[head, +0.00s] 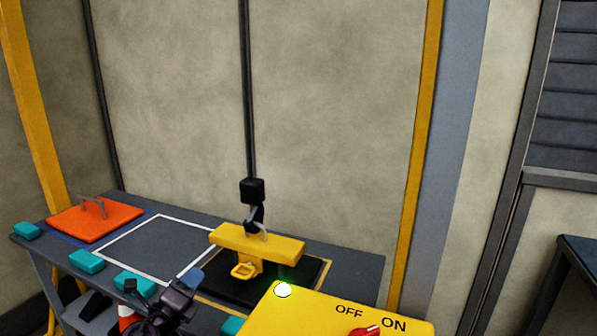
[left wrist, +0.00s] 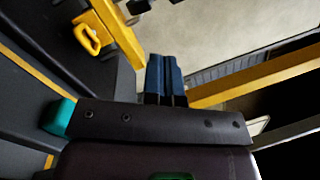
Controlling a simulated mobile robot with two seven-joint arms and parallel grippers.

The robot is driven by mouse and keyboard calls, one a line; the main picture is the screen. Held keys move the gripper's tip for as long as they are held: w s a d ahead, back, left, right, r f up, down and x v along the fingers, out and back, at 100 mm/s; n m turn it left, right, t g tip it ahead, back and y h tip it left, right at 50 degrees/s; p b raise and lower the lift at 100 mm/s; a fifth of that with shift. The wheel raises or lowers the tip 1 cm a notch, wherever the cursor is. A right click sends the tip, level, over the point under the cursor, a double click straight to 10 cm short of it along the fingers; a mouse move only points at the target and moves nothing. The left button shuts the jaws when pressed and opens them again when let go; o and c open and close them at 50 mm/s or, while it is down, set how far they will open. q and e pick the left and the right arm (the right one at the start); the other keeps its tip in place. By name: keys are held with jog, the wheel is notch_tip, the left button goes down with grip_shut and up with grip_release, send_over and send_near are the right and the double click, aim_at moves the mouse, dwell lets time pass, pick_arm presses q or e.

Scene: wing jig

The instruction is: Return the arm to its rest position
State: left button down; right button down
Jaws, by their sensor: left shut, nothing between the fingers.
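My left gripper (head: 194,277) is low in the head view, left of the yellow control box, over the front part of the table. Its two dark blue fingers (left wrist: 165,80) are pressed together in the left wrist view, with nothing between them. It stands apart from the yellow block with a loop handle (head: 257,243), which is at a black hook (head: 254,215) on a hanging dark line. The block also shows at the upper left of the left wrist view (left wrist: 88,38). My right gripper is in neither view.
An orange plate with a handle (head: 95,219) lies on the dark table (head: 350,271) at left. Several teal blocks (head: 86,261) line the front edge.

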pick_arm(q)
jog(key=s+a+f+n+g+y, duration=0.1)
jog(key=s+f+n+g+y, duration=0.1)
jog(key=s+f+n, duration=0.5)
jog(key=s+a+f+n+g+y+p, duration=0.1)
jog(key=s+f+n+g+y, duration=0.1)
jog(key=s+f+n, duration=0.4)
jog(key=s+a+f+n+g+y, duration=0.1)
jog(key=s+f+n+g, duration=0.3)
jog(key=s+n, duration=0.9)
jog(key=s+f+y, duration=0.1)
jog(key=s+f, duration=0.2)
jog(key=s, duration=0.8)
jog(key=shift+a+f+n+y+p, duration=0.3)
jog(key=shift+a+n+p, duration=0.1)
